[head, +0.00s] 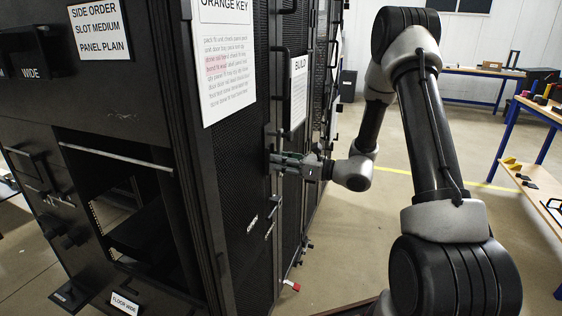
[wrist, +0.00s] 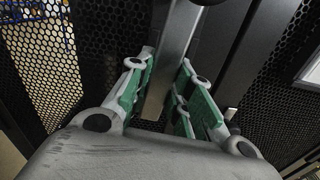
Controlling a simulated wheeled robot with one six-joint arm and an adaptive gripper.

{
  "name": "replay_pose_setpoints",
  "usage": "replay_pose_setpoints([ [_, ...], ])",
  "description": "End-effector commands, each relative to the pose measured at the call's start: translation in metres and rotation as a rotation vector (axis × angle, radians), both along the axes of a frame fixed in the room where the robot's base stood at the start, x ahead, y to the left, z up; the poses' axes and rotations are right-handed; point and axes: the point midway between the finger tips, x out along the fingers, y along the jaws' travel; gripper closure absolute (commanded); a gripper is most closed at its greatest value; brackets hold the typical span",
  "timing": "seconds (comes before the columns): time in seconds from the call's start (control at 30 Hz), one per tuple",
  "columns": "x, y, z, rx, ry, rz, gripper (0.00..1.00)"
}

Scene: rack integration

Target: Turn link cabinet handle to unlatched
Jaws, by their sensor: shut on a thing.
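My gripper (head: 277,160) is at a handle (head: 270,135) on the black mesh door (head: 250,180) of a cabinet, right of the posted sheets' lower edges. In the wrist view, my gripper's (wrist: 168,62) green-padded fingers stand on either side of a grey bar, the handle (wrist: 178,40). The gripper is shut on this handle. The handle looks roughly upright and lies close along the door. The fingertips partly hide it, and I cannot tell whether its latch is released.
A paper headed ORANGE KEY (head: 226,60) and a BUILD sheet (head: 298,92) hang on the cabinet fronts. An open rack bay (head: 120,200) is at left. Blue-legged tables (head: 540,115) stand at right. The floor (head: 360,225) between cabinets and tables is largely clear.

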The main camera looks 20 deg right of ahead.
Motion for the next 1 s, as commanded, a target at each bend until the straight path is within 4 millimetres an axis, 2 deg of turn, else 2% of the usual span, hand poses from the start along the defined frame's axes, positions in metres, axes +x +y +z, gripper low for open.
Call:
replay_pose_setpoints([
  [0.47, -0.027, 0.02, 0.011, 0.242, 0.335, 0.0, 1.0],
  [1.0, -0.051, 0.037, 0.041, 0.543, 0.747, -0.001, 1.0],
])
